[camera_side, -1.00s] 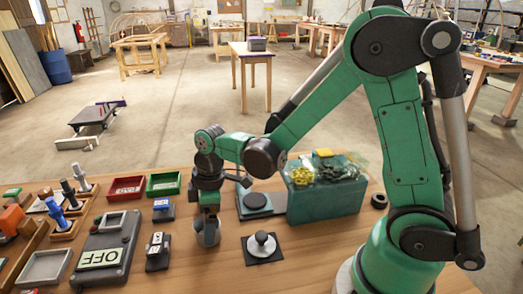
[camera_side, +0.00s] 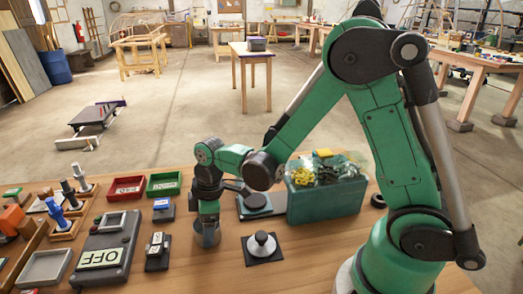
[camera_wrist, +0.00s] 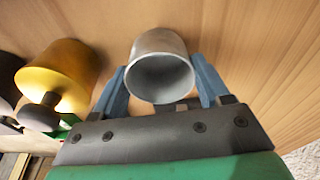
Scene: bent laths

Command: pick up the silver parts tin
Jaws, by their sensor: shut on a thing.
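The silver parts tin (camera_side: 208,239) is a small round grey cup on the wooden bench, left of the black square plate in the side view. In the wrist view the tin (camera_wrist: 160,45) shows its open, empty-looking mouth between two blue-grey fingers. My gripper (camera_wrist: 162,88) is shut on the tin, one finger at each side. In the side view my gripper (camera_side: 208,226) reaches down over the tin and hides its upper part. The tin appears to be at bench level; I cannot tell whether its base touches.
A grey knob (camera_side: 262,243) on its black plate stands just right. A green bin (camera_side: 327,201) with bagged parts is behind it.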

